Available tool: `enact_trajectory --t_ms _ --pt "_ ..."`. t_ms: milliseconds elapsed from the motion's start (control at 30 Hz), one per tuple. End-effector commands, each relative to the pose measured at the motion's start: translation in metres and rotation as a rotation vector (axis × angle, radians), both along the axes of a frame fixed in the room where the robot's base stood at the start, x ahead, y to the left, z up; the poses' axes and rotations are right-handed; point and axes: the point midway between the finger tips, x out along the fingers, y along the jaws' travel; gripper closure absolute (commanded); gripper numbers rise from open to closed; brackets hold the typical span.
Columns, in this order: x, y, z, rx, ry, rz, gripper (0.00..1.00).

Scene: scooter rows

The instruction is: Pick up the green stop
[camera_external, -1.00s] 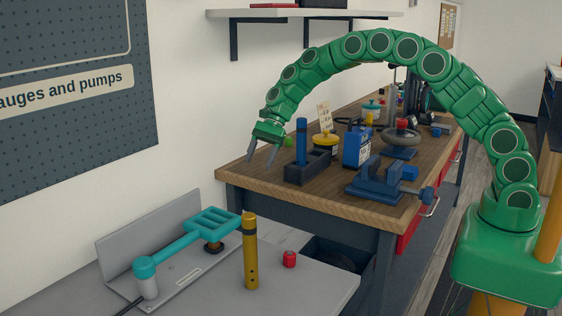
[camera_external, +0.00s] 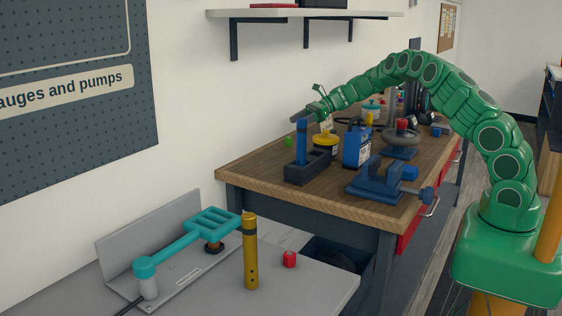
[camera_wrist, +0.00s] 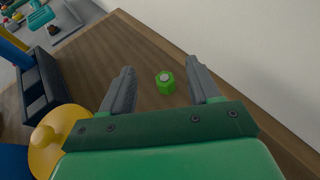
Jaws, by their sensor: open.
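The green stop (camera_external: 288,141) is a small green piece on the wooden workbench, near its back edge by the wall. In the wrist view the green stop (camera_wrist: 166,83) has a hexagonal outline and a grey centre on top. It appears between my gripper's two grey fingers, touching neither. My gripper (camera_external: 306,104) is open and empty, up and to the right of the stop in the external view. The open gripper also shows in the wrist view (camera_wrist: 160,66).
A blue post in a dark block (camera_external: 306,165) stands close to the stop. A yellow round piece (camera_external: 326,147), a blue box (camera_external: 357,146) and a blue vise (camera_external: 382,182) stand to the right. The wall is close behind. A grey table (camera_external: 310,285) with a teal fixture is in front.

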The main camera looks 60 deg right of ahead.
Motion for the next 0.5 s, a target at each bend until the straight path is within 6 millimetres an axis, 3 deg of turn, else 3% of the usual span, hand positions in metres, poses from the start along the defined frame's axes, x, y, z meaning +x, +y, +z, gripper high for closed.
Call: enact_trajectory --t_ms 200,500 --pt "0.000 0.001 -0.031 0.001 0.002 0.000 0.39" --pt "0.000 0.001 -0.049 0.000 0.002 0.001 0.39"
